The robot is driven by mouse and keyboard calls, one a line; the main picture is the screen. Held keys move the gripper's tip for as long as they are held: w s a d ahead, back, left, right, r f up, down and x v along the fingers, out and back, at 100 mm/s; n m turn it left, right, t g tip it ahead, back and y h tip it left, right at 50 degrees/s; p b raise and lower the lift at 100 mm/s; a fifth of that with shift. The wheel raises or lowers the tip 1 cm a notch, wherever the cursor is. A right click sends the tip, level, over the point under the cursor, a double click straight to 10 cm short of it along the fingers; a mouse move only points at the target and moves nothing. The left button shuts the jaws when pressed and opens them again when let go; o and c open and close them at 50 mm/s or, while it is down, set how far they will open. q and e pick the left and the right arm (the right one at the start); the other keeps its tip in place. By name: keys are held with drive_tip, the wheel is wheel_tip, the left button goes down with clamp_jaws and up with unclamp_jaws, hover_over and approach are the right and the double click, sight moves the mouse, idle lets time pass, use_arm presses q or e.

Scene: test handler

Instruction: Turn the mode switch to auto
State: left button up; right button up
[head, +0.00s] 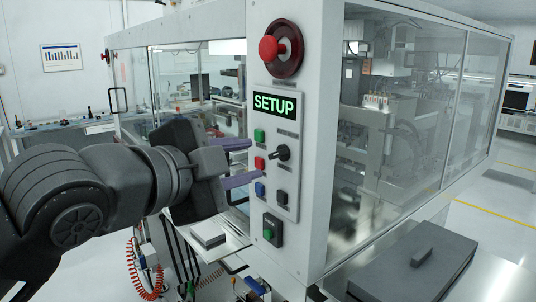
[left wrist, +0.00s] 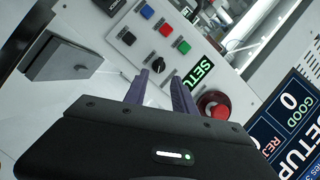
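The mode switch (head: 283,153) is a black rotary knob on the machine's grey control panel (head: 291,120), with its handle tilted. The display (head: 275,105) above it reads SETUP in green. My left gripper (head: 256,160) is open and empty, its two purple fingers pointing at the panel with the tips just short of the switch. In the left wrist view the switch (left wrist: 158,65) shows between and just beyond the fingertips (left wrist: 159,76); contact cannot be made out. My right gripper is not in view.
A red emergency stop (head: 283,48) sits above the display. Green (head: 259,135), red (head: 260,163) and blue (head: 260,189) buttons line the panel's left side, close to my fingers. Glass walls flank the panel.

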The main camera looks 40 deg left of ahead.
sight(275, 155)
use_arm(q)
drive_tip(key=w+p, duration=0.1)
drive_tip(key=w, duration=0.2)
drive_tip(key=w+f+p, duration=0.1)
drive_tip(key=w, duration=0.3)
drive_tip(key=shift+w+f, duration=0.2)
drive_tip(key=shift+c, duration=0.5)
clamp_jaws()
